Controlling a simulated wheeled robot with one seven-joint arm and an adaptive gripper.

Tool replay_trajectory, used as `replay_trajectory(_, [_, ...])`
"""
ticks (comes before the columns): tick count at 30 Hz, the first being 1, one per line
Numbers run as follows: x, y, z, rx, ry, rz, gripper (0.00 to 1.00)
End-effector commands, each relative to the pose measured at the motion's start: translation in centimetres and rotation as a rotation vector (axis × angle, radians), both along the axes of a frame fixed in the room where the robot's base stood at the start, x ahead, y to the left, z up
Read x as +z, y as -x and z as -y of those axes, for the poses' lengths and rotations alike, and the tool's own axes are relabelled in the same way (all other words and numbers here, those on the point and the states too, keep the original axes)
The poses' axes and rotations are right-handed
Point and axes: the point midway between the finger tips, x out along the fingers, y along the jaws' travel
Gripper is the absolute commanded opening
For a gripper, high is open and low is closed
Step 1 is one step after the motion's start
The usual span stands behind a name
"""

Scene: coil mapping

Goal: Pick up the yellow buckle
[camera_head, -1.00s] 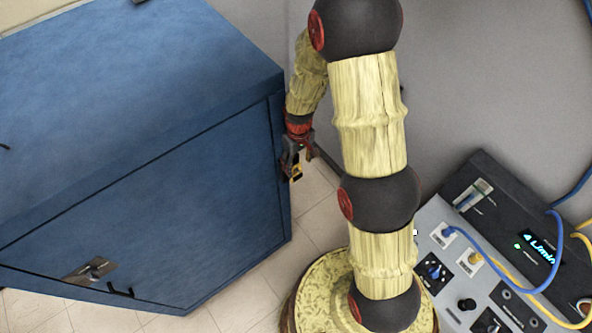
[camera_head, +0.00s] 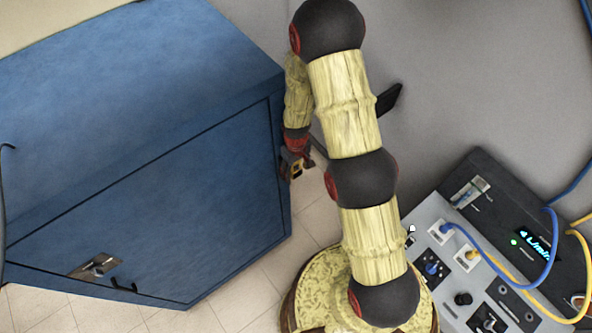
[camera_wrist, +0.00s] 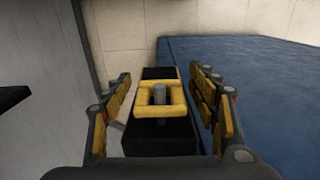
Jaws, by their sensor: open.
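The yellow buckle (camera_wrist: 141,100) is a square ring around a grey pin on a black block (camera_wrist: 160,135) in the wrist view. My gripper (camera_wrist: 168,95) is open, with its yellow-padded fingers on either side of the buckle and gaps on both sides. In the head view, my gripper (camera_head: 291,167) is beside the right side of the blue cabinet. A small bit of yellow shows there, but I cannot tell whether it is the buckle or a finger pad.
The blue cabinet (camera_head: 140,190) fills the left; its top also shows in the wrist view (camera_wrist: 250,85). A grey control panel (camera_head: 450,265) with blue and yellow cables stands at lower right. A dark flat object (camera_head: 389,99) sticks out behind my arm.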

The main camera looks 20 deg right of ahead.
Motion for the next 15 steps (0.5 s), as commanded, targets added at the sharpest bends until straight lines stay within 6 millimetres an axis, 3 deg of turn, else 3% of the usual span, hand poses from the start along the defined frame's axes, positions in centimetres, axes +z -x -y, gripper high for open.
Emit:
replay_trajectory(3, [0.01,0.0,0.0,0.0,0.0,0.0,0.59])
replay_trajectory(15, [0.02,0.02,0.0,0.0,0.0,0.0,0.36])
